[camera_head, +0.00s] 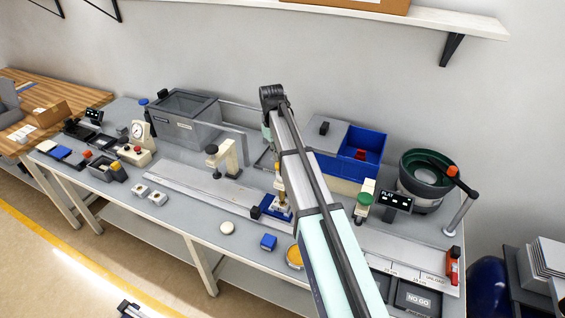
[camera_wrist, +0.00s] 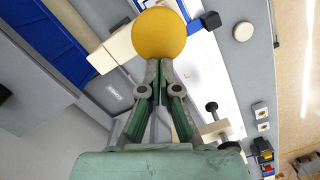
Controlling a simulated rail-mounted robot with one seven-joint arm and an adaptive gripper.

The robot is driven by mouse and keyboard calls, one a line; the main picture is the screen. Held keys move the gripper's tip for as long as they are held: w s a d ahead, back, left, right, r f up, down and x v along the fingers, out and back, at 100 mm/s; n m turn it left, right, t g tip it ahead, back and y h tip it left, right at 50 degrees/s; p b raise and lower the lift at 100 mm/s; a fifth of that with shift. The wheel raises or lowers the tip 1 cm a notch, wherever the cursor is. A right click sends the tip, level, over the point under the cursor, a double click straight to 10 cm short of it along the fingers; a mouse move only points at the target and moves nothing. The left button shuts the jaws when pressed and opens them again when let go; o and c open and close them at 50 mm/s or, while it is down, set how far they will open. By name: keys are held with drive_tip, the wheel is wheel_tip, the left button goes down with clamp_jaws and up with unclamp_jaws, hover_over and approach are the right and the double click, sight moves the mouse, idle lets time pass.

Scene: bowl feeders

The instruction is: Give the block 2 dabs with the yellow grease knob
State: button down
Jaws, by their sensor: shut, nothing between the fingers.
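The yellow knob (camera_wrist: 159,33) is a large round shape right at my fingertips in the wrist view. My gripper (camera_wrist: 158,66) has its fingers closed together, and their tips meet the knob's lower edge; I cannot tell whether they touch it. In the head view my arm hides most of the gripper, and a narrow yellow-gold part (camera_head: 282,186) shows beside the arm, above a blue-and-white fixture (camera_head: 283,213). The knob covers most of that fixture in the wrist view. Which piece is the block, and whether the knob meets it, I cannot tell.
A cream clamp stand (camera_head: 224,157) is left of the fixture. A blue bin (camera_head: 365,153) and bowl feeder (camera_head: 425,178) are right.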

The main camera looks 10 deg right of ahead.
wheel_tip(320, 180, up, 12)
drive_tip(key=w, duration=0.1)
drive_tip(key=shift+a, duration=0.25)
idle(0.4)
drive_tip(key=shift+a+f, duration=0.1)
idle(0.7)
